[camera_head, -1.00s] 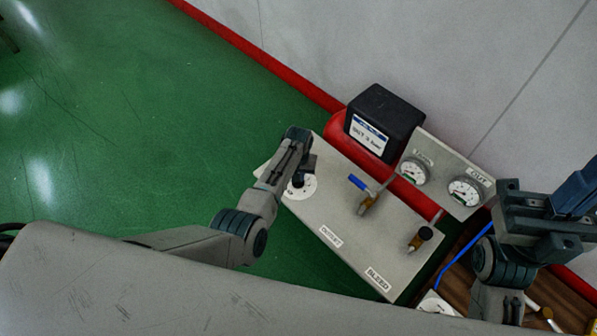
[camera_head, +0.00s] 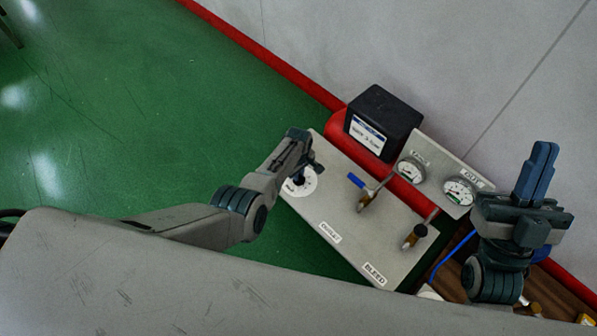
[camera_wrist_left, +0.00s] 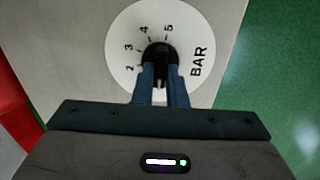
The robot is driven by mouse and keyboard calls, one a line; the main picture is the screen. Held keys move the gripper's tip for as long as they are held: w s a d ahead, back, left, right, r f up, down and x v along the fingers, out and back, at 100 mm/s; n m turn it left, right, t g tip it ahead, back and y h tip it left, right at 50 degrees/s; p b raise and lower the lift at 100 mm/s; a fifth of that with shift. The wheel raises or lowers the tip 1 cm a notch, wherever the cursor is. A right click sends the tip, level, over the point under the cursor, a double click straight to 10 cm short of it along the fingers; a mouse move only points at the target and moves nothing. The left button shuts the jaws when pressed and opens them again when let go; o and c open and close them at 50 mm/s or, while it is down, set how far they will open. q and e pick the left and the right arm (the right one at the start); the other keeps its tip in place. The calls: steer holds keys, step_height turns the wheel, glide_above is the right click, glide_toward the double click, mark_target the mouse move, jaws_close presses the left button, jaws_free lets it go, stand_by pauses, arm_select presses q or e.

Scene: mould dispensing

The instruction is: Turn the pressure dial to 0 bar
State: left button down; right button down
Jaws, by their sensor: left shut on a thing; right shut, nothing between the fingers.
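The pressure dial is a black knob (camera_wrist_left: 160,54) on a round white scale plate (camera_wrist_left: 122,45) marked BAR, with the numbers 2 to 5 showing in the left wrist view. In the head view the scale plate (camera_head: 303,187) sits at the left end of the grey panel. My left gripper (camera_wrist_left: 163,72) is shut on the black knob, and it also shows in the head view (camera_head: 311,167). The lower part of the scale is hidden behind the fingers. My right gripper (camera_head: 538,172) is shut and empty at the right, pointing up, away from the dial.
A black box (camera_head: 383,120) stands behind on a red tank (camera_head: 340,130). Green floor (camera_head: 130,120) is free at left.

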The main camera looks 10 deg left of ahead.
arm_select(q)
steer(key=shift+n, duration=1.2)
arm_select(e)
steer(key=shift+w+f+m+g+h, duration=0.5)
steer(key=shift+w+f+g+h, duration=0.15)
steer(key=shift+f, duration=0.1)
arm_select(q)
steer(key=c, duration=1.5)
jaws_free()
steer(key=shift+o, duration=0.2)
